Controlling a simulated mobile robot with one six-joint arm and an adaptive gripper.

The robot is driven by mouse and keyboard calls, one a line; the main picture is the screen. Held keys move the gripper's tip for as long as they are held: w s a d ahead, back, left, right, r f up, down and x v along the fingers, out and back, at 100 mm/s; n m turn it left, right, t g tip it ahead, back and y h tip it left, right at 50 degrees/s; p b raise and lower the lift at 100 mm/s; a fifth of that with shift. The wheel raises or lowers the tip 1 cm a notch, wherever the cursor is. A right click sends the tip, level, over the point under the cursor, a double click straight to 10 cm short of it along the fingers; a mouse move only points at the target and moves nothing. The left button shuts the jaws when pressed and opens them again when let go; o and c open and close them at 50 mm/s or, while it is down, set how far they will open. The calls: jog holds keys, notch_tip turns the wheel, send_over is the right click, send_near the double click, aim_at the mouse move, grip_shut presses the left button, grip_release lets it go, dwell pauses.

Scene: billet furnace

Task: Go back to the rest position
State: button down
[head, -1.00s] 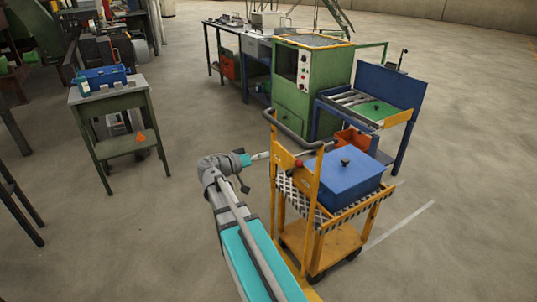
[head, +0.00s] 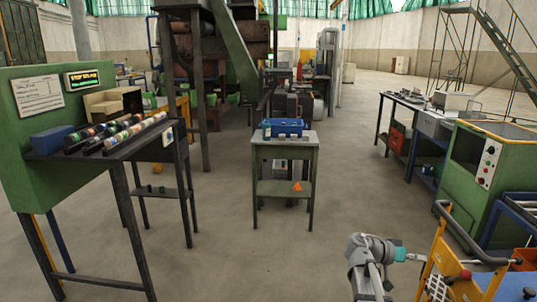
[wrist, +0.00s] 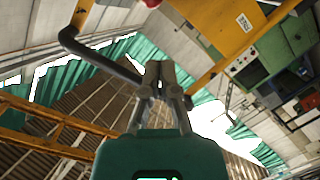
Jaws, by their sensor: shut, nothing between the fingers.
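My gripper (wrist: 158,80) points up toward the roof in the wrist view, its two fingers together with nothing between them. In the head view my gripper (head: 416,258) is at the lower right, just left of the yellow cart (head: 440,262). In the wrist view the cart's yellow panel (wrist: 222,28) and its dark handle (wrist: 95,55) lie close beyond the fingers. I cannot tell whether the gripper touches the cart.
A small green table (head: 284,141) with a blue crate (head: 284,127) stands in the middle. A dark workbench (head: 110,152) with several cylinders is at the left. A green machine (head: 480,165) is at the right. The floor in front of the small table is clear.

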jog(key=s+a+f+n+t+y, duration=0.25)
jog(key=a+f+n+y, duration=0.35)
jog(key=a+f+y, duration=0.5)
jog(key=s+a+f+n+y, duration=0.2)
jog(key=a+n+y, duration=0.1)
jog(key=a, duration=0.6)
jog(key=s+a+f+n+y, duration=0.2)
jog(key=a, duration=0.7)
notch_tip(320, 180, up, 22)
jog(key=p, duration=2.2)
jog(key=shift+s+d, duration=0.15)
jog(key=shift+d, duration=0.05)
jog(key=shift+f+g, duration=0.15)
jog(key=shift+g, duration=0.1)
